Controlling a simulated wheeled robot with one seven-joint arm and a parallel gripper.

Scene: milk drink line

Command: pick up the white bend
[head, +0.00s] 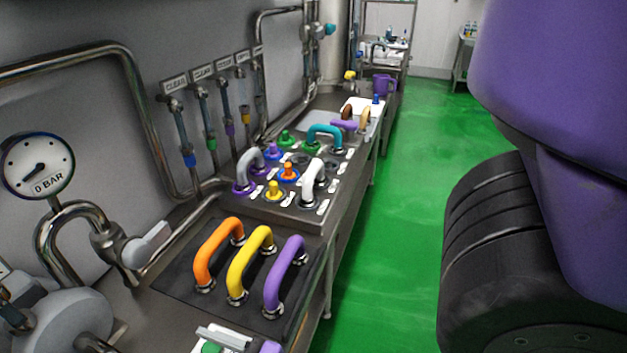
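The white bend (309,181) is a curved handle-shaped pipe on the right side of a raised grey metal panel (262,213), in the middle of the head view. It stands up from the panel, with its near end by a dark port. A grey bend (248,162) stands on the left of the same panel, and a teal bend (325,130) stands at its far end. My gripper is not in view. A large purple and black part of my arm fills the right side of the picture, apart from the white bend.
Orange (215,247), yellow (245,261) and purple (284,271) bends stand on a dark mat (178,284) nearer. Coloured plugs sit between the bends on the panel. Pipes and a gauge (38,166) line the left wall. Green floor (390,235) is clear right of the bench.

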